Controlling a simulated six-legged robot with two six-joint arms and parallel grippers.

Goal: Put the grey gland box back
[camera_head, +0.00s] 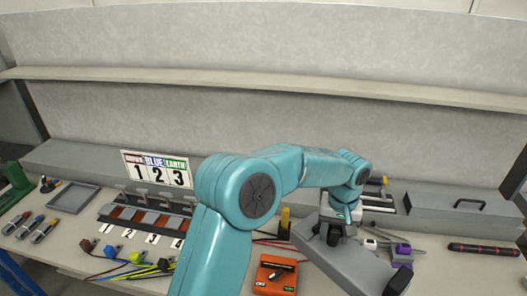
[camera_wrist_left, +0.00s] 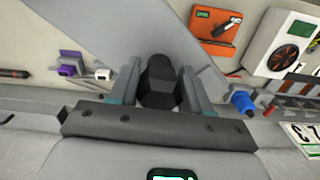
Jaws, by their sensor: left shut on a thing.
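A long grey box (camera_head: 345,262) lies at a slant right of the middle in the head view, with black knobs at its far and near ends. My left gripper (camera_head: 338,222) is above its far end, shut on a black knob. In the left wrist view the fingers (camera_wrist_left: 158,92) stand on either side of the black knob (camera_wrist_left: 160,78), with the grey box surface (camera_wrist_left: 158,35) behind it. The box's underside is hidden, so I cannot tell whether it touches the bench. My right gripper is not in view.
A grey box with a black handle (camera_head: 462,212) stands at the back right. An orange device (camera_head: 274,276) lies just left of the held box. A black-and-red stick (camera_head: 484,249) and a purple connector (camera_head: 402,250) lie right. A numbered rack (camera_head: 148,216) and tray (camera_head: 73,198) are left.

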